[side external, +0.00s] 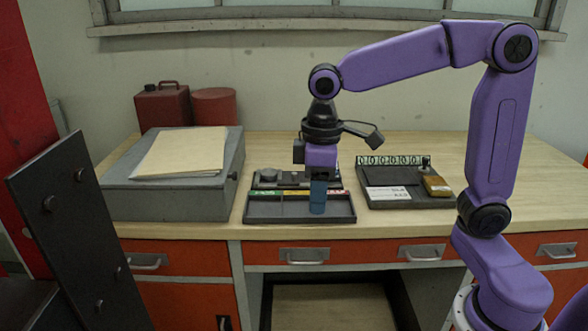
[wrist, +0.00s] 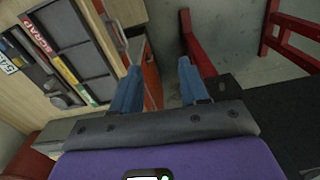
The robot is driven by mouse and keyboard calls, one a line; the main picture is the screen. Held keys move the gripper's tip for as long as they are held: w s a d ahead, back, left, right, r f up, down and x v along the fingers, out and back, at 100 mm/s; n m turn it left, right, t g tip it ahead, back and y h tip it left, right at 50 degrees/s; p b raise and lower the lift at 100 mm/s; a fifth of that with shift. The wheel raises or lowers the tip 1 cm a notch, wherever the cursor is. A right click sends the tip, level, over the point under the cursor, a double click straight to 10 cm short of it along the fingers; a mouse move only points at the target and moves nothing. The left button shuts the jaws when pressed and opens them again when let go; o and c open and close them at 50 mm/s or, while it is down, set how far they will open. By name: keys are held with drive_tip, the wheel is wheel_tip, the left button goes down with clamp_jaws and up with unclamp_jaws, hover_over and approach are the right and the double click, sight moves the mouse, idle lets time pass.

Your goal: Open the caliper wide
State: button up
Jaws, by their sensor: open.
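My gripper (side external: 318,198) points down in the side view, its blue fingers overlapping the right part of the compartment tray (side external: 272,209). In the wrist view my gripper (wrist: 162,64) has its two fingers well apart, with nothing between them but drawer fronts and floor behind. I cannot make out the caliper for certain in either view. A dark grey piece with a round part (side external: 268,176) lies behind the tray, partly hidden by my gripper; I cannot tell what it is.
A flat board (side external: 405,200) with a row of round marks and a brown block (side external: 437,186) lies to the right. A grey box (side external: 185,205) with papers (side external: 182,152) stands left. Red cans (side external: 162,105) stand behind it. The bench is clear at far right.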

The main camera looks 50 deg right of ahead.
drive_tip(key=w+d+r+m, duration=0.1)
drive_tip(key=w, duration=0.4)
drive_tip(key=w+d+r+m, duration=0.2)
drive_tip(key=w, duration=0.4)
drive_tip(key=m, duration=0.5)
hover_over(295, 173)
wheel_tip(295, 173, down, 15)
drive_tip(key=shift+w+f, duration=0.1)
drive_tip(key=shift+f, duration=0.1)
clamp_jaws()
